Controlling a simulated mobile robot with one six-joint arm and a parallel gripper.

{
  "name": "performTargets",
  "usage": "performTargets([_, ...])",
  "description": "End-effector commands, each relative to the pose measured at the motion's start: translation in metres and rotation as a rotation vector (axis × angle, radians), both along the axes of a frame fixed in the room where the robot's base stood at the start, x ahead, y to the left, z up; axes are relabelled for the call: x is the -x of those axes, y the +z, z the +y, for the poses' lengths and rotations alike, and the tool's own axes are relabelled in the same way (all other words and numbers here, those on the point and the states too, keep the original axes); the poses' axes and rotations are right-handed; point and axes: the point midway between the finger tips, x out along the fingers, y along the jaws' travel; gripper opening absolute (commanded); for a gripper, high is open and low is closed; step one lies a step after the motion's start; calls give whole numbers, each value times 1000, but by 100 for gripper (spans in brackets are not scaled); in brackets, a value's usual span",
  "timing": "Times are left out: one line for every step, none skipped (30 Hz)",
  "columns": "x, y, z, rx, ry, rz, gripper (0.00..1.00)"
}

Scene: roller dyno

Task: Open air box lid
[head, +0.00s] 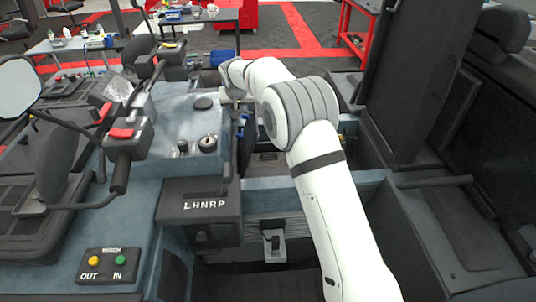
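My white arm reaches from the bottom right up and away to the left, over an open dark bay in the machine. Its wrist end is at the far side of the bay, beside the blue-grey console. My gripper (239,108) is at that far end, small and dark against dark parts. I cannot make out its fingers or whether it holds anything. I cannot pick out the air box lid for sure; the arm covers part of the bay. A tall dark panel (416,85) stands upright right of the arm.
The console (185,115) left of the arm carries levers, knobs and a box marked LHNRP (200,207). An OUT/IN button box (108,266) is at the lower left. A round mirror (17,88) stands at the far left. Tables and a red cart (357,25) stand behind.

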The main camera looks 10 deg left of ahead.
Motion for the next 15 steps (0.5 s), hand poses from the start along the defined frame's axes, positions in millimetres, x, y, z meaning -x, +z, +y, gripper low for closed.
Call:
performTargets([0,10,1,-2,1,-4,55])
performTargets([-1,13,1,-2,1,-5,55])
performTargets([-1,17,0,-2,1,-7,55])
performTargets([-1,20,0,-2,1,-8,55])
performTargets([-1,22,0,-2,1,-8,55])
performTargets([-2,26,0,-2,1,-9,55])
performTargets([-2,29,0,-2,1,-9,55])
performTargets([-2,31,0,-2,1,-10,55])
performTargets([-2,35,0,-2,2,-10,55])
performTargets([-2,37,0,-2,2,-11,55])
performTargets([-2,40,0,-2,2,-11,55])
performTargets([-2,43,0,-2,2,-12,55])
performTargets([-2,46,0,-2,2,-13,55])
performTargets([-3,49,0,-2,2,-13,55])
performTargets([-3,51,0,-2,2,-13,55])
